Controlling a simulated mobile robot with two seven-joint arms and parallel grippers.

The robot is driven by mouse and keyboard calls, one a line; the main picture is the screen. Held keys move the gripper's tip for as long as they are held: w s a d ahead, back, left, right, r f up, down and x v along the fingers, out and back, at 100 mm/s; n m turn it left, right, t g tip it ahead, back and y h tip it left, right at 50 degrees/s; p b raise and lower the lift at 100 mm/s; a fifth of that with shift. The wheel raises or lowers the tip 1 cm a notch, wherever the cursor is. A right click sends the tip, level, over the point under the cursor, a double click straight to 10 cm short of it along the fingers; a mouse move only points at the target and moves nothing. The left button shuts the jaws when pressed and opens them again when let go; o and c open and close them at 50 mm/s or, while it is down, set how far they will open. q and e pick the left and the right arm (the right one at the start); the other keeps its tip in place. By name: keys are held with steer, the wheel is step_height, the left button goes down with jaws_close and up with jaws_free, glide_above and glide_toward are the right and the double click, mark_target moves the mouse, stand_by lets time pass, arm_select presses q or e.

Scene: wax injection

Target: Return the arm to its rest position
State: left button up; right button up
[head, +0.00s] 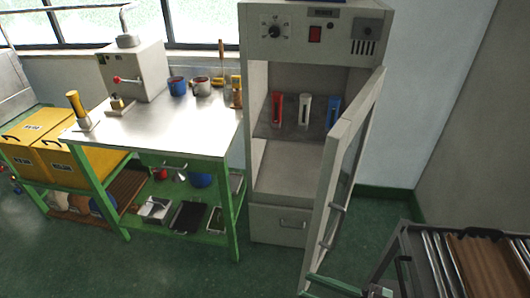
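What seems to be part of my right gripper (380,291) shows small and dark at the bottom edge, right of the middle. It is below and to the right of the cabinet's open door (343,160). Its fingers are too small and cut off to tell whether they are open or shut, and I see nothing clearly held there. My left gripper is not in view. The grey cabinet (262,222) stands in the middle with its door swung out toward me. Inside stand a red item (277,108), a white item (304,110) and a blue item (332,112).
A green-framed metal table (165,133) stands left of the cabinet, with a grey machine (140,72) and cups on it. Yellow boxes (90,160) are at far left. A rack with rods and a brown board (490,262) is at lower right. Green floor (180,265) is clear in front.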

steer(key=w+f+m+t+h, duration=0.45)
steer(key=f+m+h, duration=0.25)
steer(key=f, duration=0.2)
steer(key=s+d+f+m+g+h, duration=0.1)
steer(key=s+d+f+m+h, duration=0.1)
steer(key=f, duration=0.5)
steer(key=s+d+f+m+g+h, duration=0.2)
steer(key=s+d+f+h, duration=0.3)
steer(key=f, duration=0.3)
steer(key=shift+s+d+m, duration=0.25)
steer(key=shift+s+m, duration=0.15)
steer(key=shift+s, duration=0.45)
